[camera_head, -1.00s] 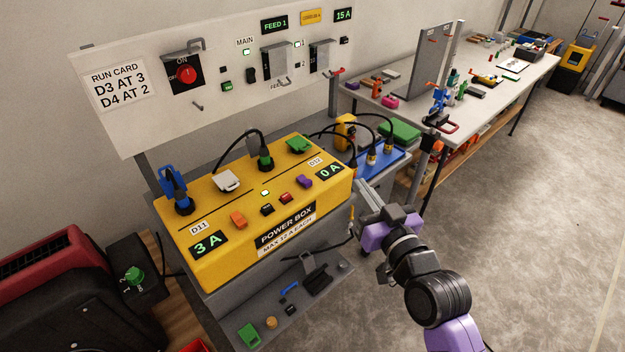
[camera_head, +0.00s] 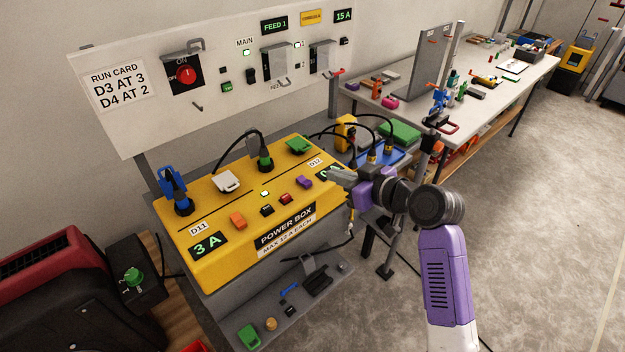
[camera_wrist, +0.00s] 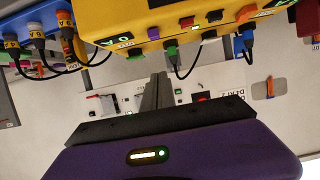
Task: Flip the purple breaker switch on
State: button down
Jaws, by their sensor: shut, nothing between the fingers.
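The purple breaker switch (camera_head: 304,182) sits on the sloped front of the yellow power box (camera_head: 215,258), near its right end, beside the D12 label. In the wrist view the purple switch (camera_wrist: 187,22) shows on the box at the top of the picture. My gripper (camera_head: 335,176) is shut and empty. Its tips are just right of the purple switch, in front of the right-hand display, which they partly cover. In the wrist view the shut fingers (camera_wrist: 154,92) point up toward the box. I cannot tell whether the fingers touch the box.
Orange (camera_head: 238,220), black and red switches share the box front, with cables plugged in on top. A control panel (camera_head: 215,85) stands behind. A blue tray with plugs (camera_head: 400,157) lies right of the box. Open floor lies at right.

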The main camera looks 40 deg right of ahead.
jog(key=p, duration=0.2)
send_over(302, 179)
jog(key=s, duration=0.3)
notch_tip(302, 179, down, 4)
jog(key=shift+s+d+r, duration=0.1)
jog(key=shift+s+r, duration=0.05)
jog(key=shift+r, duration=0.05)
jog(key=f, duration=0.2)
jog(key=shift+s+f, duration=0.35)
jog(key=shift+s, duration=0.05)
jog(key=shift+f, duration=0.65)
jog(key=shift+s+f+b, duration=0.15)
jog(key=shift+f+b, duration=0.5)
jog(key=shift+b, duration=0.15)
jog(key=shift+r+p, duration=0.25)
jog(key=shift+p, duration=0.1)
